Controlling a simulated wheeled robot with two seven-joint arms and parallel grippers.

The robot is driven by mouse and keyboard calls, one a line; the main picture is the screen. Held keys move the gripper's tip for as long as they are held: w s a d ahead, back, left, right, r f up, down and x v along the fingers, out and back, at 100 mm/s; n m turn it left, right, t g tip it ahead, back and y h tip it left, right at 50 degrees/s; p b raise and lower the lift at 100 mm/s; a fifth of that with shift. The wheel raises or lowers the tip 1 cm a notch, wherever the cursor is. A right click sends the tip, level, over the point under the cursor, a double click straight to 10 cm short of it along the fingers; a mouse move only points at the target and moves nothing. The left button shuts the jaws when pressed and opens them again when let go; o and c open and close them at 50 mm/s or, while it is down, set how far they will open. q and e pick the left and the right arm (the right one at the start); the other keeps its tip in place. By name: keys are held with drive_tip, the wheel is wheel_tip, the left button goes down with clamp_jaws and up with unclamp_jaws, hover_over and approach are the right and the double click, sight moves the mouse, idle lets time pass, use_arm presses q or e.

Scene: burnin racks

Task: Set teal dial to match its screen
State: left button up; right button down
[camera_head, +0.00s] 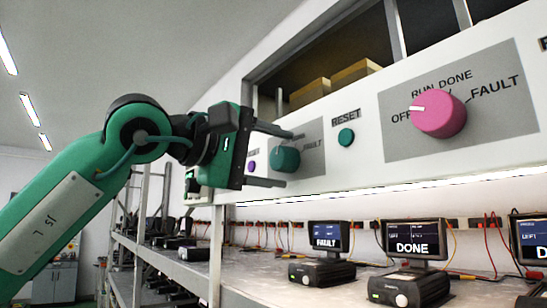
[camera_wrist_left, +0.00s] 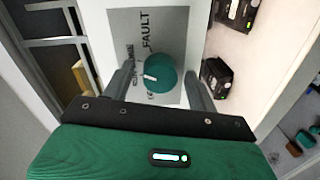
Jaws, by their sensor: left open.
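The teal dial (camera_head: 285,158) is on a grey plate on the white panel, with the word FAULT beside it. In the left wrist view the dial (camera_wrist_left: 163,73) has a white mark pointing left, towards small lettering; I cannot tell exactly which word. My left gripper (camera_head: 292,160) is open, with one finger above and one below the dial. In the left wrist view the fingers (camera_wrist_left: 159,88) flank the dial with visible gaps. A small screen (camera_head: 325,237) below and right of the dial reads FAULT. My right gripper is not in view.
A pink dial (camera_head: 438,113) is on the panel to the right, with a teal RESET button (camera_head: 346,138) between. A second screen (camera_head: 411,240) reads DONE. A third is cut by the right edge. The shelf (camera_head: 240,262) with devices and cables runs below the panel.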

use_arm(q)
drive_tip(key=shift+s+a+f, duration=0.1)
drive_tip(key=shift+s+a, duration=0.15)
drive_tip(key=shift+a, duration=0.1)
drive_tip(key=b+v, duration=0.4)
drive_tip(key=v, duration=0.8)
drive_tip(key=shift+s+a+b, duration=0.2)
drive_tip(key=shift+a+b, duration=0.1)
drive_tip(key=shift+b, duration=0.1)
